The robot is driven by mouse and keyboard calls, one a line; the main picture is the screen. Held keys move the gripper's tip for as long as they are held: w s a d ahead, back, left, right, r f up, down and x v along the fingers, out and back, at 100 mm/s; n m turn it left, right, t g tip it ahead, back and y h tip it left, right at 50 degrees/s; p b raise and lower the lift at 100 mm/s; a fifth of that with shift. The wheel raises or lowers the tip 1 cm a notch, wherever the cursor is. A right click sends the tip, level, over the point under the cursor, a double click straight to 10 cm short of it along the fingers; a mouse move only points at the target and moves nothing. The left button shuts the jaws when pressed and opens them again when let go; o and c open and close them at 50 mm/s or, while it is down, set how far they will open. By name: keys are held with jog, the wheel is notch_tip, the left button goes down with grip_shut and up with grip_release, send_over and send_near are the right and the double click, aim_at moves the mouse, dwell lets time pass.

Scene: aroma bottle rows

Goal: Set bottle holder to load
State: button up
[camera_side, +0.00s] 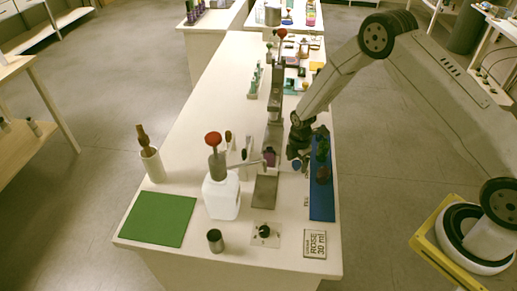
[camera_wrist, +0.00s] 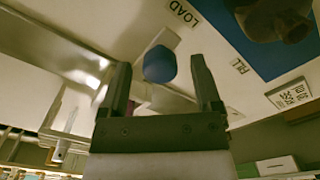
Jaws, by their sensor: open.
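A blue rounded knob (camera_wrist: 159,64) stands between the open fingers of my gripper (camera_wrist: 160,80) in the wrist view; I cannot tell whether they touch it. The fingers are apart on either side of it. A LOAD label (camera_wrist: 182,12) lies beyond the knob and a FILL label (camera_wrist: 240,66) lies to its right. I cannot tell which label the knob lines up with. In the side view my gripper (camera_side: 299,152) points down beside the blue mat, with the knob (camera_side: 297,165) low at its tip. The holder's body is not clearly distinguishable.
Dark bottles (camera_side: 322,160) stand on a blue mat (camera_side: 322,204) right of my gripper. A white pump bottle (camera_side: 221,198) with a red top, a green mat (camera_side: 158,219), a metal cup (camera_side: 215,240) and a ROSE 30 ml card (camera_side: 315,244) occupy the near table.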

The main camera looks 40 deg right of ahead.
jog(key=shift+r, duration=0.15)
jog(key=shift+r, duration=3.75)
jog(key=shift+r, duration=0.1)
jog(key=shift+s+a+r+m, duration=0.1)
jog(key=shift+s+r+m, duration=0.15)
jog(key=shift+r+m, duration=0.2)
jog(key=s+a+r+m+t, duration=0.1)
jog(key=s+r+m, duration=0.5)
jog(key=s+m, duration=0.2)
jog(key=s+a+r+m+t, duration=0.1)
jog(key=s+r+m, duration=0.6)
jog(key=s+m, duration=0.2)
jog(key=shift+s+a+r+t, duration=0.25)
jog(key=shift+s+a+t, duration=0.05)
jog(key=shift+s, duration=0.4)
